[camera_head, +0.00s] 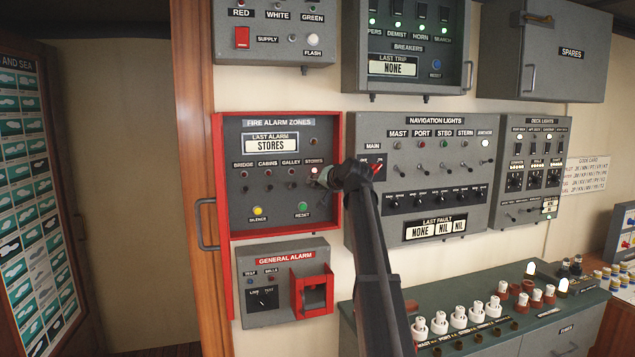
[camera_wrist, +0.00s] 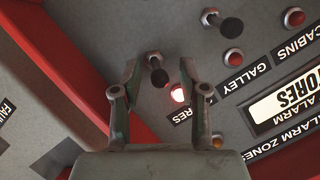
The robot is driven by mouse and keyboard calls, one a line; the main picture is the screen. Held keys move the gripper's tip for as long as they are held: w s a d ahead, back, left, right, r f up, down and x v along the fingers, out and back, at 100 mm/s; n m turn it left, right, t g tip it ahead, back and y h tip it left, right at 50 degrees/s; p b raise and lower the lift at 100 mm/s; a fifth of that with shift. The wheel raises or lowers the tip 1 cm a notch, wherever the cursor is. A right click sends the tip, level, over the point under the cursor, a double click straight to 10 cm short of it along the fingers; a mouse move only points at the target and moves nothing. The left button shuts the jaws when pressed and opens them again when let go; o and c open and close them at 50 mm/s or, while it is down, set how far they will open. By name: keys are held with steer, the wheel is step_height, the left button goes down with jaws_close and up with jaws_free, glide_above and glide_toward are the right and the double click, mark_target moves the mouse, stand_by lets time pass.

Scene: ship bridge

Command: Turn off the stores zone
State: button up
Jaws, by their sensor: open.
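The grey fire alarm zones panel (camera_head: 262,221) has a red frame and a row of toggles labelled bridge, cabins, galley and stores. Its "last alarm" window (camera_head: 270,145) reads STORES. My gripper (camera_head: 322,180) is at the panel's right side and covers most of the stores toggle in the head view. In the wrist view my gripper (camera_wrist: 160,84) is open, one finger on each side of the black-tipped stores toggle (camera_wrist: 157,73), with gaps showing.
The galley toggle (camera_wrist: 230,27) sits beside the stores one. The red frame edge (camera_head: 337,205) is close to my gripper, and the navigation lights panel (camera_head: 365,222) is just right. Below are a yellow silence button (camera_head: 257,211), a green reset button (camera_head: 303,206) and the general alarm box (camera_head: 283,317).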

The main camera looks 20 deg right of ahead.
steer(key=shift+w, duration=0.2)
jaws_close()
